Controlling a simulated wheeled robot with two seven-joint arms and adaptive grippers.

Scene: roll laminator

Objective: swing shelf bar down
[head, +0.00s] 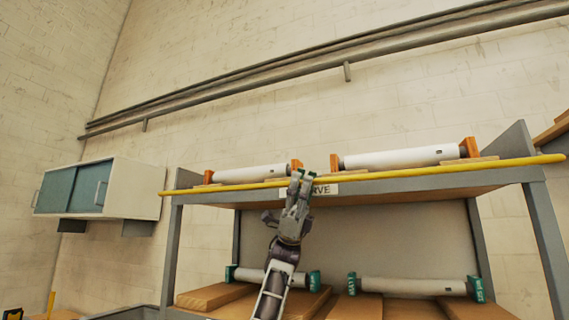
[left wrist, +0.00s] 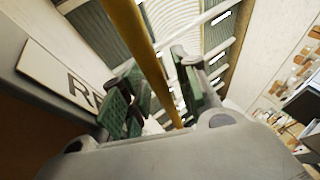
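The yellow shelf bar (head: 430,171) runs across the front edge of the upper shelf (head: 400,186), nearly level. In the left wrist view the bar (left wrist: 138,40) passes between my two green-padded fingers. My left gripper (head: 300,178) is raised to the bar near its middle, beside the white label. The gripper (left wrist: 158,90) is open, with gaps showing between the bar and the pads. My right gripper is not in view.
White rolls with orange end blocks (head: 400,157) lie on the upper shelf behind the bar. Rolls with green ends (head: 413,286) rest on boards on the lower shelf. A white wall cabinet (head: 125,188) is at left. Rails (head: 250,80) run along the wall above.

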